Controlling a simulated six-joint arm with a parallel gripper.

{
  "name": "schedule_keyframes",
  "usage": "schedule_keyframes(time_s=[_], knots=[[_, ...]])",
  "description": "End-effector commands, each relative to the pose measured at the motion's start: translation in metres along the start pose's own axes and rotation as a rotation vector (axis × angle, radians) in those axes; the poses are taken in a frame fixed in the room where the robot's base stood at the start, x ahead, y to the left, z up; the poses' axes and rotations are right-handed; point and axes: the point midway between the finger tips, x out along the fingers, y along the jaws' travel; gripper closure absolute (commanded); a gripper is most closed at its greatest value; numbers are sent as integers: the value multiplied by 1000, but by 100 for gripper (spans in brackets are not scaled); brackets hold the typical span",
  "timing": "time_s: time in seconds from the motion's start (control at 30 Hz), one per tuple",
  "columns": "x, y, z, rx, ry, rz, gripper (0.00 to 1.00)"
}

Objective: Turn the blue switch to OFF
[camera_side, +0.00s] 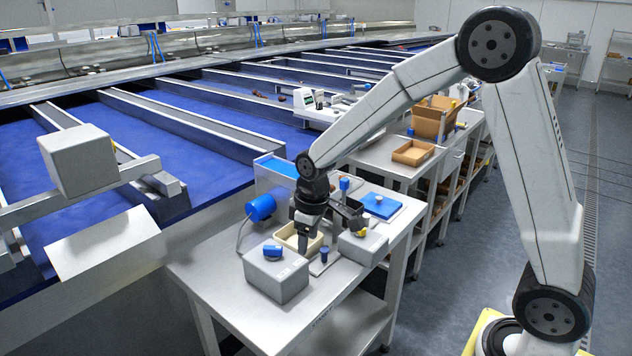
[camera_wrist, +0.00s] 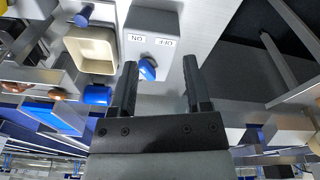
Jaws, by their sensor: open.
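The blue switch (camera_side: 272,251) is a knob on top of a grey box (camera_side: 277,278) at the table's front left in the side view. In the wrist view the blue switch (camera_wrist: 147,69) shows between my fingers, closer to the left one. The grey box (camera_wrist: 165,22) carries two upside-down white labels, ON on the left and OFF on the right. I cannot tell which label the switch points to. My gripper (camera_wrist: 160,62) is open and empty, its fingers either side of the switch in the picture. In the side view it is above and right of the box; contact is not visible.
A beige tray (camera_wrist: 92,52) lies beside the box. A blue post (camera_side: 324,254) and a second grey box (camera_side: 362,247) are to the right, with a blue plate (camera_side: 380,205) farther back.

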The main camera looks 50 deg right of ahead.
Motion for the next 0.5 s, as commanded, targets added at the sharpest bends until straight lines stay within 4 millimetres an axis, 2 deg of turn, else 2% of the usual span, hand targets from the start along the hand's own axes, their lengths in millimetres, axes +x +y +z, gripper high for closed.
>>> schedule_keyframes(time_s=[0.2, 0.5], knots=[[8, 18, -43, -108, -40, -15, 38], [22, 38, -88, -249, -88, -41, 38]])
